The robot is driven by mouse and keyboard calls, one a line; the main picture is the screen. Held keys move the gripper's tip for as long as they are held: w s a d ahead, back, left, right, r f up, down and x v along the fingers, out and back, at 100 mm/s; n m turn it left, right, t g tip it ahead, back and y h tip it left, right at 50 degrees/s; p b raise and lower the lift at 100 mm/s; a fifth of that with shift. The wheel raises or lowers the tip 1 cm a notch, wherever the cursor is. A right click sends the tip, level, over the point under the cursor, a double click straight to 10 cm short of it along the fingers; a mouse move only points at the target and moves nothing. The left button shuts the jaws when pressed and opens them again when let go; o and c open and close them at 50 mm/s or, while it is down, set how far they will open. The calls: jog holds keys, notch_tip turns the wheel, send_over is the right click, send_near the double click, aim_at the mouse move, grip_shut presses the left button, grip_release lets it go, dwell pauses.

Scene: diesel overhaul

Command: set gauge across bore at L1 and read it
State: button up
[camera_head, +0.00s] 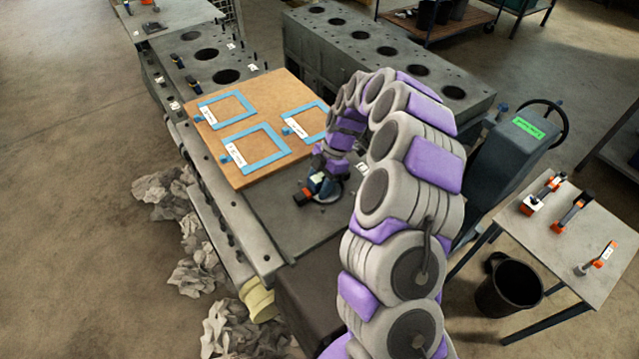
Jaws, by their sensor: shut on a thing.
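My gripper (321,178) is at the end of my grey and purple arm, low over the engine block's top deck (290,222). It is shut on a small dark blue and orange tool, which looks like the gauge (304,197). The gauge is over or across a round bore (328,197), whose rim shows partly around it. I cannot tell whether the gauge touches the deck. Its reading is not visible. A small white tag (362,168) lies right of the bore, its writing too small to read.
A wooden board (236,176) with blue square frames covers the deck behind. A second block (400,60) stands further back. At right are a side table (570,240) with orange-marked tools, a black bin (510,288) and a dark cart (510,150). Crumpled paper (195,270) litters the floor at left.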

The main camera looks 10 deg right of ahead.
jog(key=shift+d, duration=0.3)
jog(key=shift+a+f+b, duration=0.2)
jog(key=shift+a+b, duration=0.05)
jog(key=shift+b, duration=0.2)
jog(key=o, duration=1.1)
jog(key=shift+d, duration=0.1)
jog(key=p+v, duration=0.2)
jog(key=v, duration=1.5)
jog(key=shift+r, duration=0.1)
